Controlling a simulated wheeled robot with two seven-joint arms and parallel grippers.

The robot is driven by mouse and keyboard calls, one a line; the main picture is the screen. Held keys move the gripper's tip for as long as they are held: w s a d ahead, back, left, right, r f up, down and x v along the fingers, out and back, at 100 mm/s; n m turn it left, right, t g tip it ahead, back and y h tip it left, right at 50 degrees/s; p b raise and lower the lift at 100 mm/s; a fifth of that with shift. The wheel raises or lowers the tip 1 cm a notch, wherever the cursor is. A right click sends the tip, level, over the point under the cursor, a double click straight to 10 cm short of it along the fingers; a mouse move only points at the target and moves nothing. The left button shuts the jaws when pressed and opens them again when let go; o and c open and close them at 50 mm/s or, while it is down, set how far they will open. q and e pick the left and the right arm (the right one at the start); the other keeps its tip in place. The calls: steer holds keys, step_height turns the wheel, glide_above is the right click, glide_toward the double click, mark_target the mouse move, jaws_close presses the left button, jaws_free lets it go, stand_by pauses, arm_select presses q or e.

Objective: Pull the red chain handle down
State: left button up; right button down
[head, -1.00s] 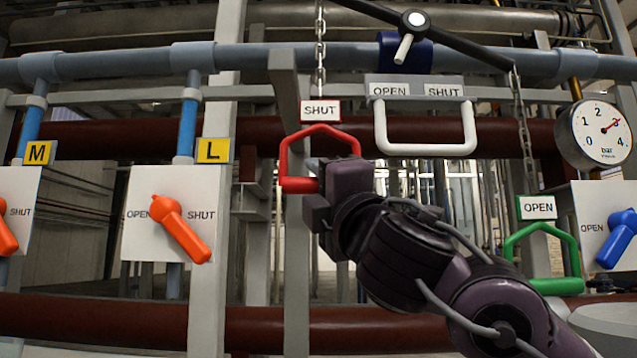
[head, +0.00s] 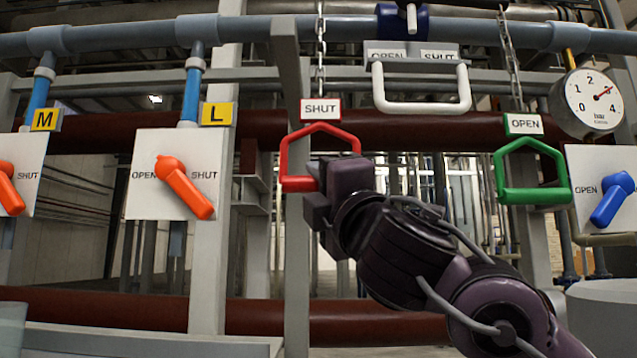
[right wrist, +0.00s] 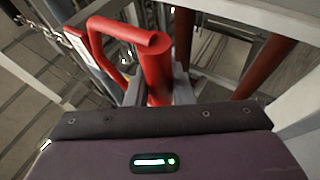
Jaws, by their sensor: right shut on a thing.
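The red chain handle (head: 283,157) hangs on its chain (head: 321,60) left of the picture's middle, below a SHUT tag (head: 320,109). My right gripper (head: 318,188) is shut on the right part of its lower bar. The green handle (head: 535,195) hangs on the other chain (head: 508,55) at the right, below an OPEN tag (head: 523,124), slightly lower than the red one. My left gripper is not in view.
A fixed white handle (head: 420,106) lies between the chains, below an OPEN/SHUT plate. A white pointer (head: 411,18) points down at the top. Orange valve levers (head: 185,188) are at the left; a gauge (head: 592,102) and blue lever (head: 612,198) at the right.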

step_height(320, 180, down, 9)
steer(key=b, duration=0.6)
steer(key=shift+w+a+b, duration=0.15)
steer(key=shift+a+b, duration=0.1)
steer(key=shift+b, duration=0.15)
steer(key=c, duration=1.6)
jaws_free()
steer(key=shift+c, duration=0.2)
steer(key=o, duration=0.4)
steer(key=shift+d+r, duration=0.15)
steer(key=shift+d, duration=0.05)
steer(key=b+v, duration=0.3)
steer(key=v, duration=0.5)
